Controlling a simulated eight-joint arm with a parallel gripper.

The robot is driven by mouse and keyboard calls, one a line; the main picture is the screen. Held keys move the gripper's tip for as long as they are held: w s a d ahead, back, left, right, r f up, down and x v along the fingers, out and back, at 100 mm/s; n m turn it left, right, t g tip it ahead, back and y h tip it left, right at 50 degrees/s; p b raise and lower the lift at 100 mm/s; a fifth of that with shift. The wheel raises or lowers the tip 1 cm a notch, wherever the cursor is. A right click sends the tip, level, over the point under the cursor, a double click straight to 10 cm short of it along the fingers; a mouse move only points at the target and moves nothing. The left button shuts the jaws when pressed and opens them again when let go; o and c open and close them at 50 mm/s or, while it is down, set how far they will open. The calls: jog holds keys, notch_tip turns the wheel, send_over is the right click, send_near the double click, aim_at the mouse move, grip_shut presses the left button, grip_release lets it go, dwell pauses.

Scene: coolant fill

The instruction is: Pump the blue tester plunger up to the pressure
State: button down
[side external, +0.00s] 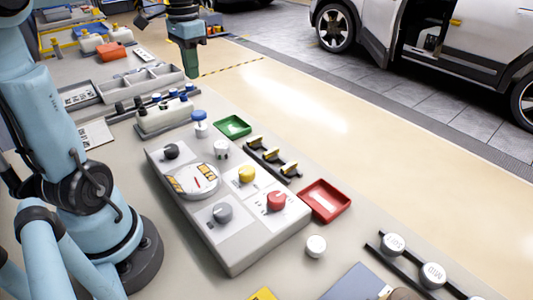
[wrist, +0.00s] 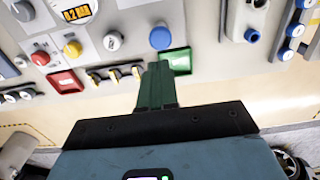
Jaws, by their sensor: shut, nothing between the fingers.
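The blue tester plunger (side external: 199,115) stands upright on a small white body beside the grey panel in the side view. Its round blue top also shows in the wrist view (wrist: 160,38), just beyond my fingertips. My gripper (side external: 191,74) is high, above and behind the plunger in the side view, apart from it. Its green fingers (wrist: 157,68) are shut and empty, pointing towards the plunger and the green tray. A round gauge (side external: 207,179) sits on the panel; in the wrist view its display (wrist: 72,17) seems to read 0.2 BAR.
A green tray (side external: 233,126) and a red tray (side external: 326,201) flank black clips with yellow tops (side external: 272,155). The panel carries black, yellow, red and grey knobs. A white block with blue caps (side external: 164,116) stands behind the plunger. The bench edge strip is clear.

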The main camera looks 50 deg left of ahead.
aim_at(199, 112)
notch_tip(199, 112, down, 9)
jog(key=shift+f, duration=0.2)
dwell(0.3)
jog(key=shift+f, duration=0.1)
jog(key=shift+f, duration=1.35)
notch_tip(199, 112, up, 14)
jog(key=shift+r, duration=0.2)
jog(key=shift+r, duration=0.1)
dwell(1.0)
notch_tip(199, 112, up, 2)
jog(key=shift+r, duration=0.15)
